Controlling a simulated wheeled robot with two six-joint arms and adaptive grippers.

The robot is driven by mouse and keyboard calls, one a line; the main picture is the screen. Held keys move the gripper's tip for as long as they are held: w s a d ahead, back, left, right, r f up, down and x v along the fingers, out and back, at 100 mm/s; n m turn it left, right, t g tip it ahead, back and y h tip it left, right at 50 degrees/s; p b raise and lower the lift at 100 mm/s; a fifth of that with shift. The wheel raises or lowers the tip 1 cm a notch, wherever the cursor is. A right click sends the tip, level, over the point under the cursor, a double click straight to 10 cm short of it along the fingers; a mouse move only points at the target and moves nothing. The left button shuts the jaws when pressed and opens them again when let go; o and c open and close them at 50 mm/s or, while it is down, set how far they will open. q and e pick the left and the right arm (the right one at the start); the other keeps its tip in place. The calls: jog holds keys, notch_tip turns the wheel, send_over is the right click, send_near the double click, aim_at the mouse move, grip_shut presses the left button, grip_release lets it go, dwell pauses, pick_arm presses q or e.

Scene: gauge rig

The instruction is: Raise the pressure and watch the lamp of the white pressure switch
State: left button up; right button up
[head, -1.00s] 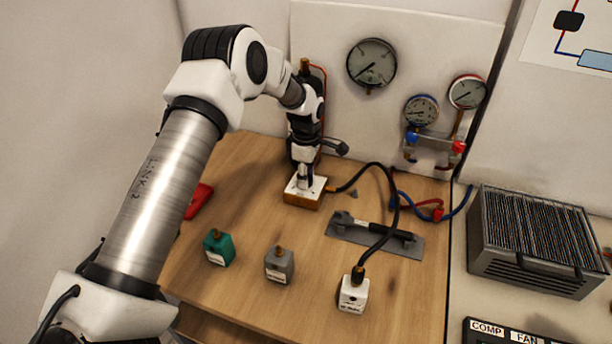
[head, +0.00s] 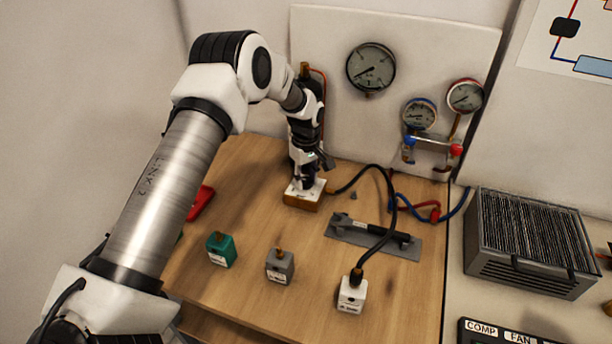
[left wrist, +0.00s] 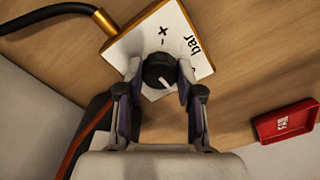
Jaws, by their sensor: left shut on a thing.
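The white pressure switch (head: 352,294) stands upright at the front right of the wooden bench, with a black hose on its brass top. I cannot make out a lit lamp on it. The hose runs back to a white-topped regulator block (head: 291,193). In the left wrist view the block (left wrist: 197,42) carries a black knob (left wrist: 160,72) with a white pointer line, plus and minus marks and "bar". My left gripper (left wrist: 158,82) is shut on this knob from above. The large gauge (head: 371,66) on the panel has its needle at the lower left. My right gripper is not in view.
A green switch (head: 221,250) and a grey switch (head: 280,266) stand left of the white one. A tool on a grey mat (head: 345,236), two small gauges (head: 419,114) and a finned unit (head: 530,240) are to the right. A red tray (left wrist: 285,121) lies nearby.

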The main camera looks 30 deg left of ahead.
aim_at(306, 180)
pick_arm(q)
jog(key=m, duration=0.5)
jog(key=shift+s+f+m, duration=0.1)
jog(key=shift+m, duration=0.2)
jog(key=m, duration=1.1)
jog(key=shift+m+b, duration=0.3)
jog(key=shift+m, duration=1.9)
jog(key=o, duration=1.1)
jog(key=shift+o, duration=0.2)
notch_tip(306, 180, up, 12)
